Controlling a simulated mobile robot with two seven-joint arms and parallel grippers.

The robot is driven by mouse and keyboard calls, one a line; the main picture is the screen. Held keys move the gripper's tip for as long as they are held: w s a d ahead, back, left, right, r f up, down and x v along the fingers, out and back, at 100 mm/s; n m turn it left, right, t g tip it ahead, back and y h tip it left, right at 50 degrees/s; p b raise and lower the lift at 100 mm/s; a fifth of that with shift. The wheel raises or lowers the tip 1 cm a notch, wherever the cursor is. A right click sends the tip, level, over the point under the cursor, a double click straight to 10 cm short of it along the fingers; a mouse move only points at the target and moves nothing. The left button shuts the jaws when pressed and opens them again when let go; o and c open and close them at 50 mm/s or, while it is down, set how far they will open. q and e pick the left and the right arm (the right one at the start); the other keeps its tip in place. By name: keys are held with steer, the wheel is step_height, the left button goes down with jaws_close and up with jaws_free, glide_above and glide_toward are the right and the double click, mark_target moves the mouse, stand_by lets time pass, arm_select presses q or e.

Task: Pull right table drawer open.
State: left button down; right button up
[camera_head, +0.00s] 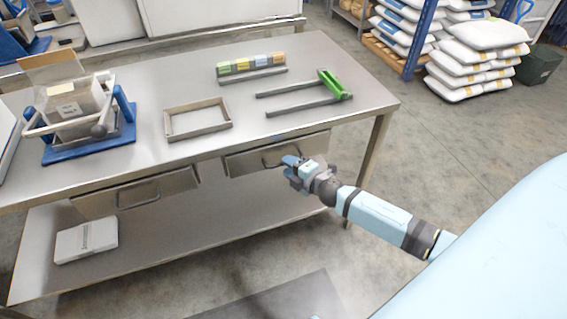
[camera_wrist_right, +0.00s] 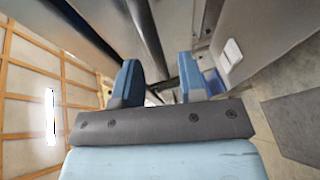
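The right table drawer (camera_head: 240,164) is under the front edge of the steel table, its front close to the table edge. Its dark handle (camera_head: 268,159) is partly hidden by my right gripper (camera_head: 291,163), which is at the handle's right end. In the right wrist view, the two blue fingers of my right gripper (camera_wrist_right: 160,85) stand apart with a gap between them. A dark bar runs toward that gap; I cannot tell whether the handle lies between the fingers. My left gripper is not in view.
The left drawer (camera_head: 130,194) has its own handle. On the tabletop (camera_head: 330,60) are an empty frame tray (camera_head: 198,132), a blue-based device (camera_head: 88,150) and a green-ended rack (camera_head: 335,86). A white box (camera_head: 86,241) lies on the lower shelf. Floor in front is clear.

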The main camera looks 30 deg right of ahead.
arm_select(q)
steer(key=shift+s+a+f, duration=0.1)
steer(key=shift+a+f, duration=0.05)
arm_select(e)
steer(key=shift+x, duration=1.4)
steer(key=shift+a, duration=0.1)
steer(key=shift+c, duration=0.5)
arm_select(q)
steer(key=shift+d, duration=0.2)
arm_select(e)
jaws_close()
steer(key=shift+s, duration=0.1)
